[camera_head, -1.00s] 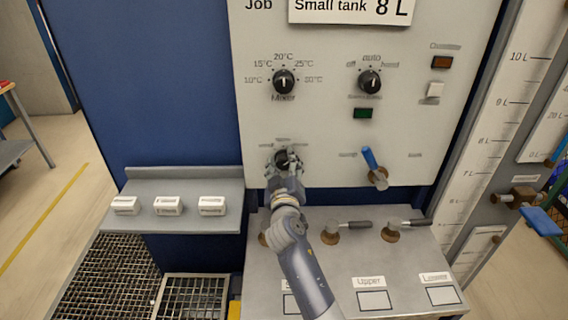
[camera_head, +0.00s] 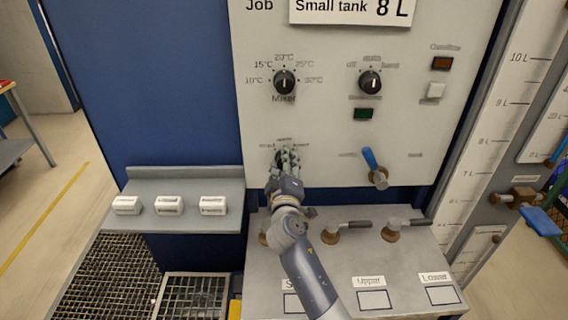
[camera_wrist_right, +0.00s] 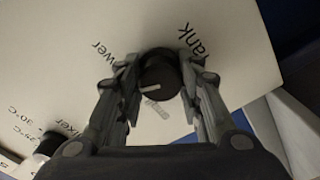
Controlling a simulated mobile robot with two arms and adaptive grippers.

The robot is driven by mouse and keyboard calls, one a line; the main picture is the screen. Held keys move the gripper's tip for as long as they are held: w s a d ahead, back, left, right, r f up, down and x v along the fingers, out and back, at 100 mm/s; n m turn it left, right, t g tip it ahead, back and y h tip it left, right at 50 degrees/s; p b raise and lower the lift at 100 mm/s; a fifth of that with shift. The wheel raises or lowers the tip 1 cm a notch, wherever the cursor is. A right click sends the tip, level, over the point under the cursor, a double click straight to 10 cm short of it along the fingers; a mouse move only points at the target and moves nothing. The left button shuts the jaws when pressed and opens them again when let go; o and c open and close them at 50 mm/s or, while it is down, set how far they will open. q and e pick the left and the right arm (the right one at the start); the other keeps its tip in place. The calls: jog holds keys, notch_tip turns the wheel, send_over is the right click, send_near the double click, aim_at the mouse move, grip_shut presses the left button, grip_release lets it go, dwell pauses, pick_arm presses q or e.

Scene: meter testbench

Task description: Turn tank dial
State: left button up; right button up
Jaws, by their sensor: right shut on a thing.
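The tank dial (camera_wrist_right: 160,76) is a round black knob with a white pointer line, on the pale panel. In the right wrist view it sits between the two fingers of my right gripper (camera_wrist_right: 162,92), with the word "Tank" printed beside it. My right gripper (camera_head: 287,160) is shut on the dial. In the head view the gripper covers most of the dial and its labels. The job sign (camera_head: 350,9) above reads "Small tank 8 L". My left gripper is not in view.
The Mixer dial (camera_head: 284,82) is above the gripper and another black dial (camera_head: 370,81) is to its right. A blue lever (camera_head: 372,162) sticks out right of the gripper. A shelf (camera_head: 184,180) with white blocks is at left. Valve handles (camera_head: 350,226) stand below.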

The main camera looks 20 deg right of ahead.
jog(key=shift+d+r+n+p, duration=0.15)
jog(key=shift+n+p, duration=0.3)
jog(key=shift+n, duration=1.55)
jog(key=o, duration=1.1)
jog(key=shift+w, duration=0.1)
jog(key=shift+c, duration=0.2)
jog(key=shift+s+f, duration=0.2)
jog(key=v, duration=1.1)
jog(key=shift+s, duration=0.25)
